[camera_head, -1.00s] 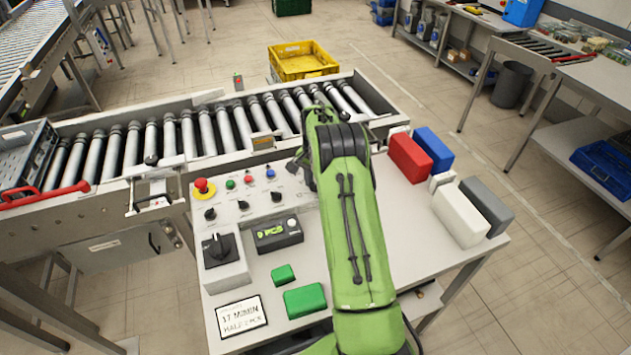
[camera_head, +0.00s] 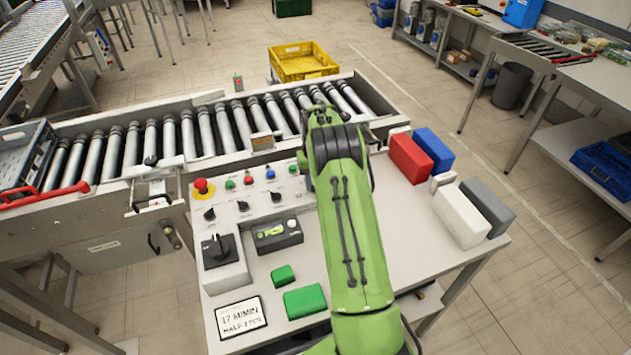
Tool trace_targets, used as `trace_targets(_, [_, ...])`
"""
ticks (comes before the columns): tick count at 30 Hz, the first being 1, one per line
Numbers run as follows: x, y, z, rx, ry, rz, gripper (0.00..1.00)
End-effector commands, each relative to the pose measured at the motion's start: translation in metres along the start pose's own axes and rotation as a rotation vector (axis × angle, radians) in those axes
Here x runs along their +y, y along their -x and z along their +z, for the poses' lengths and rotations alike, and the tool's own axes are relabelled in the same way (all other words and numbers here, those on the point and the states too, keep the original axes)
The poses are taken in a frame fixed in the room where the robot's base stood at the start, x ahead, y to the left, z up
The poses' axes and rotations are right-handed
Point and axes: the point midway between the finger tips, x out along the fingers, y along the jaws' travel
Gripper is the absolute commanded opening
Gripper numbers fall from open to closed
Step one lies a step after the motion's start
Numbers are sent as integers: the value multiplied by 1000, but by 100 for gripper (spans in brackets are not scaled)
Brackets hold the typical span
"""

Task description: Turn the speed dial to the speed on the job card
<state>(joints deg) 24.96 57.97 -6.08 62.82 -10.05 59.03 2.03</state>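A large black rotary dial (camera_head: 217,247) sits on a grey box at the left of the table; I take it for the speed dial. Its scale and exact setting are too small to read. The job card (camera_head: 241,317) lies at the table's front left and reads "17 M/MIN" with "HALF 2 PCS" below. A black display box (camera_head: 278,234) stands right of the dial; its lit yellow-green text is not legible. My green arm reaches over the middle of the table towards the conveyor. My gripper is hidden behind the arm.
A control panel (camera_head: 235,193) holds a red mushroom button (camera_head: 201,185), coloured buttons and small black knobs. Green blocks (camera_head: 305,301) lie between card and arm. Red (camera_head: 410,158), blue, white and grey blocks stand at right. The roller conveyor (camera_head: 185,140) runs behind.

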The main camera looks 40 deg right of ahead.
Motion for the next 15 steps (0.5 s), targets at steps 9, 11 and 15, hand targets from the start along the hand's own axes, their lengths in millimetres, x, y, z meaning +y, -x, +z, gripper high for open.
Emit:
trace_targets(9, [0, 2, -2, 7, 57, 1, 5])
trace_targets(11, [0, 2, -2, 8, 59, 1, 5])
trace_targets(15, [0, 2, -2, 8, 59, 1, 5])
